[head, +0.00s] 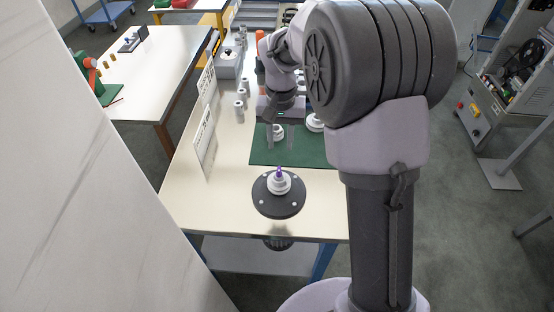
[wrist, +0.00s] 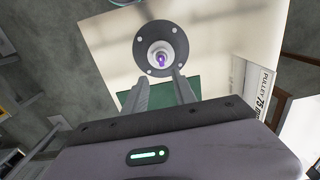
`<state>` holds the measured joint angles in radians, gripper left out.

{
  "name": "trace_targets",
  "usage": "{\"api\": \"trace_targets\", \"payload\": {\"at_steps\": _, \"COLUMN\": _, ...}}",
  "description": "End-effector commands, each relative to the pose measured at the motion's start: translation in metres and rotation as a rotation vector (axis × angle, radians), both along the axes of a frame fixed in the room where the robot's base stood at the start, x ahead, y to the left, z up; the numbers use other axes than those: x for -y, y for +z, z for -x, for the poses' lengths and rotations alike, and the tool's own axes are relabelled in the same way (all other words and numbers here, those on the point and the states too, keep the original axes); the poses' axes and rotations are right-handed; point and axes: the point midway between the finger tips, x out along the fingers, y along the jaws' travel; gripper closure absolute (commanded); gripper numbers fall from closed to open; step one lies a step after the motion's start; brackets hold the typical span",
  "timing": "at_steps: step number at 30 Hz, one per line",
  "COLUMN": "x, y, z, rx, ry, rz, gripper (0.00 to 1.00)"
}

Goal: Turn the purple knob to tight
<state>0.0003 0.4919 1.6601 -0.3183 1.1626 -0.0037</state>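The purple knob (head: 280,171) stands on top of a white stepped round part (head: 279,184). That part sits on a black round plate (head: 268,203) with small bolts, near the front edge of the cream bench. In the wrist view the knob (wrist: 161,60) shows near the top middle, just beyond the fingertips. My gripper (wrist: 161,76) is open, its two grey fingers apart with nothing seen held between them. In the head view my gripper is above the bench behind the knob, apart from it. The knob's markings are too small to read.
A green mat (head: 300,154) lies behind the plate, with white round parts on it. White signs (head: 205,138) stand along the bench's left side, near small grey cylinders (head: 240,108). A white panel (head: 75,200) fills the left foreground. The bench around the plate is clear.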

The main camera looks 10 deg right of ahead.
Motion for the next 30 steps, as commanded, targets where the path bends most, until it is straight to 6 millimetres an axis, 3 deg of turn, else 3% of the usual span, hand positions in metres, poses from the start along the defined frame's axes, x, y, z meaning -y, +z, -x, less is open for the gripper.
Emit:
{"api": "trace_targets", "payload": {"at_steps": 1, "x": 0.0, "y": -0.02, "z": 0.001, "rx": -0.004, "ry": 0.0, "rz": 0.0, "gripper": 0.67}}
{"api": "trace_targets", "payload": {"at_steps": 6, "x": 0.0, "y": -0.069, "z": 0.0, "rx": -0.002, "ry": 0.0, "rz": -0.001, "gripper": 0.67}}
{"api": "trace_targets", "payload": {"at_steps": 12, "x": 0.0, "y": -0.103, "z": 0.0, "rx": 0.0, "ry": 0.0, "rz": 0.0, "gripper": 0.67}}
{"api": "trace_targets", "payload": {"at_steps": 23, "x": 0.0, "y": -0.11, "z": 0.0, "rx": 0.001, "ry": -0.001, "rz": -0.001, "gripper": 0.67}}
{"api": "trace_targets", "payload": {"at_steps": 28, "x": 0.0, "y": -0.109, "z": 0.0, "rx": 0.001, "ry": -0.001, "rz": -0.001, "gripper": 1.0}}
{"api": "trace_targets", "payload": {"at_steps": 30, "x": 0.0, "y": -0.109, "z": 0.0, "rx": 0.001, "ry": -0.001, "rz": -0.001, "gripper": 1.0}}
